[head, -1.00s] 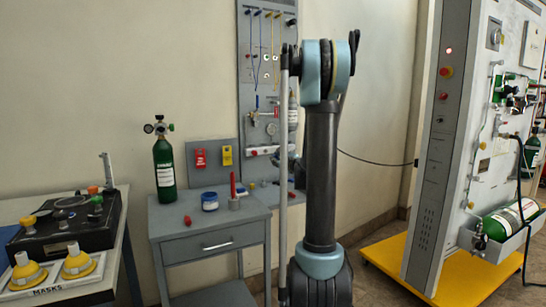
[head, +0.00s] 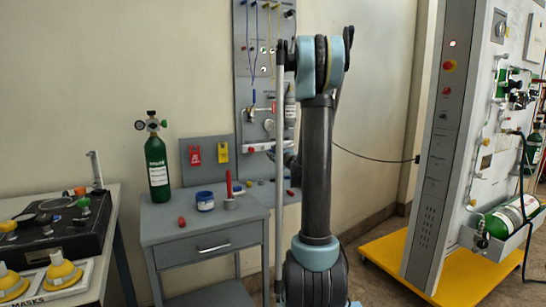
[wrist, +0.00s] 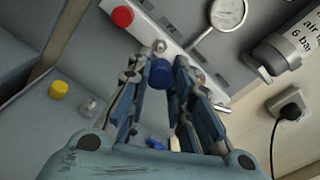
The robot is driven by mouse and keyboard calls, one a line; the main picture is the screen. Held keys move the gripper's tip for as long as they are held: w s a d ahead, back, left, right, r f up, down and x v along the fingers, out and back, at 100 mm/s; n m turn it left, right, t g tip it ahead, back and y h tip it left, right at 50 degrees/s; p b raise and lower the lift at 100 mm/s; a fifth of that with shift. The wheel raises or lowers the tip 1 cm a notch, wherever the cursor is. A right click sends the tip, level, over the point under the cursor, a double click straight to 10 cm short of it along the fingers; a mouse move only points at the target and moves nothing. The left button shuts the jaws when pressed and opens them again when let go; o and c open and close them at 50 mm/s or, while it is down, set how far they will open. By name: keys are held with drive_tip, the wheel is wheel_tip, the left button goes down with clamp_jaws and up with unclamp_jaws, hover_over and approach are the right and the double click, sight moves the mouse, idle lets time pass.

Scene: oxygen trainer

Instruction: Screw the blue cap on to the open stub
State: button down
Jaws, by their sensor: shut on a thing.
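The blue cap (wrist: 160,73) shows in the wrist view between the fingertips of my gripper (wrist: 161,78), which is shut on it. A small silver stub (wrist: 160,46) stands out from the pale rail (wrist: 180,52), just past the cap in the picture. I cannot tell whether cap and stub touch. A red cap (wrist: 122,16) sits on the same rail, up and left of the stub. In the head view the rail (head: 258,146) is on the grey wall panel, and my arm partly hides the area around my gripper.
A round gauge (wrist: 228,12) and a grey cylinder (wrist: 285,45) are close by in the wrist view. A yellow cap (wrist: 58,89) is at left. The grey side table (head: 165,222) holds a green cylinder (head: 157,168) and a blue tub (head: 205,201).

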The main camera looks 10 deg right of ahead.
sight(264, 148)
drive_tip(key=shift+x, duration=2.95)
drive_tip(key=shift+x, duration=0.85)
drive_tip(key=shift+m, duration=1.7)
drive_tip(key=shift+m, duration=1.7)
drive_tip(key=shift+w+d, duration=0.1)
drive_tip(key=shift+m, duration=1.8)
